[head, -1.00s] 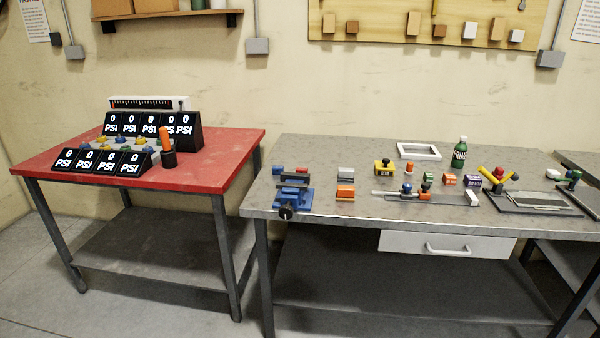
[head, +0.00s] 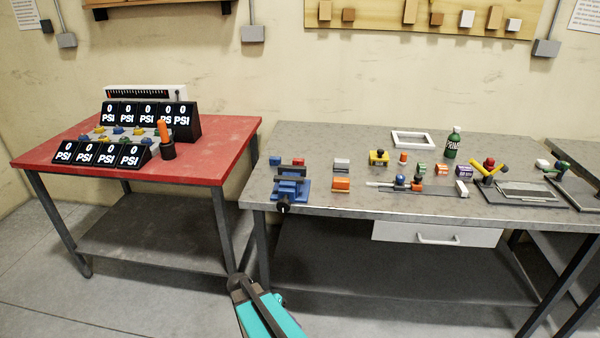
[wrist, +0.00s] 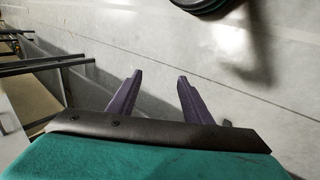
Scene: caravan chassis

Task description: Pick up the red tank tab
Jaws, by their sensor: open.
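A small red block (head: 298,161), which may be the red tank tab, lies on the grey workbench (head: 340,215) just behind the blue vise (head: 290,185). A small blue block (head: 275,160) lies to its left. The vise partly hides the red block, and no label can be read on it. My gripper (head: 238,282) is low in front of the benches, below the bench top and well apart from the red block. The wrist view shows its two dark fingers (wrist: 159,80) spread and empty over the floor.
A red table (head: 215,150) with several PSI displays (head: 128,155) stands left. The bench also holds grey and orange blocks, a green bottle (head: 452,143), a white frame (head: 413,140) and small parts. A drawer (head: 437,233) hangs under its front edge. The floor in front is clear.

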